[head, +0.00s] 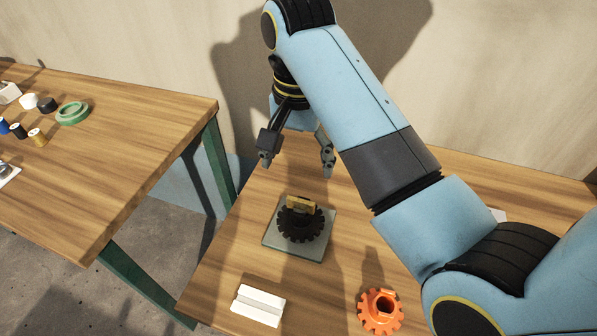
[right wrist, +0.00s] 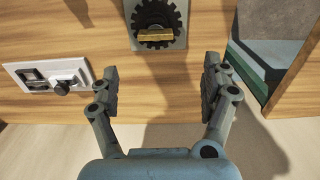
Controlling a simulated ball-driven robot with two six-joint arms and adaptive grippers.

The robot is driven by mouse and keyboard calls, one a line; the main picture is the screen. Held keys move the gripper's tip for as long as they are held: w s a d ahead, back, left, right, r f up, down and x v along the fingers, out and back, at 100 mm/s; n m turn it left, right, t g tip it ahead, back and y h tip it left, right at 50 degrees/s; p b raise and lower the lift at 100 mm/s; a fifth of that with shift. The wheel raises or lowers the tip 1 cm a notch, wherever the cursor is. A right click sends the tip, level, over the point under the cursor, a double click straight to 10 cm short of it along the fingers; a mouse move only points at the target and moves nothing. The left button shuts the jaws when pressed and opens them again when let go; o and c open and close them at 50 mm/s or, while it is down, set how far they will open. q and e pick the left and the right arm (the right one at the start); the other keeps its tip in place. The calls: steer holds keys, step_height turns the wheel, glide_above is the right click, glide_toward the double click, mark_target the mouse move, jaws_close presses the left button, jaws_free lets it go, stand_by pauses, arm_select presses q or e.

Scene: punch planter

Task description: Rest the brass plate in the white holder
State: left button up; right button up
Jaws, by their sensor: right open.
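The brass plate (head: 302,202) is a small gold-coloured bar on top of a black gear (head: 300,228). It also shows in the right wrist view (right wrist: 155,36), lying across the gear's middle. The white holder (head: 258,305) is a white block with a lengthwise groove near the table's front left; it looks empty. My right gripper (head: 297,167) is open and empty, above and behind the gear, apart from the plate. In the right wrist view its fingers (right wrist: 161,70) are spread wide, with the plate beyond them. My left gripper is not in view.
The gear rests on a grey square pad (head: 270,236). An orange gear (head: 380,312) stands at the front right. A white panel with black parts (right wrist: 50,76) lies on the table. A second table (head: 130,150) at left holds spools and a green ring (head: 72,113).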

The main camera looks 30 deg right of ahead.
glide_above(301, 200)
steer(key=f, duration=0.4)
steer(key=shift+w+a+f, duration=0.1)
steer(key=shift+w+f, duration=0.15)
steer(key=shift+f, duration=0.3)
steer(key=f, duration=0.1)
steer(key=f+p, duration=0.1)
steer(key=f, duration=0.2)
steer(key=shift+s+f+p, duration=0.25)
steer(key=shift+s+p, duration=0.05)
steer(key=shift+p, duration=0.05)
steer(key=shift+w+f, duration=0.1)
steer(key=shift+f, duration=0.25)
steer(key=c, duration=1.2)
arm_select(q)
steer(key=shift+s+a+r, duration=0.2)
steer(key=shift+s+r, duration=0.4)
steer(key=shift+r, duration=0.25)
arm_select(e)
steer(key=shift+c, duration=0.8)
steer(key=shift+r, duration=0.15)
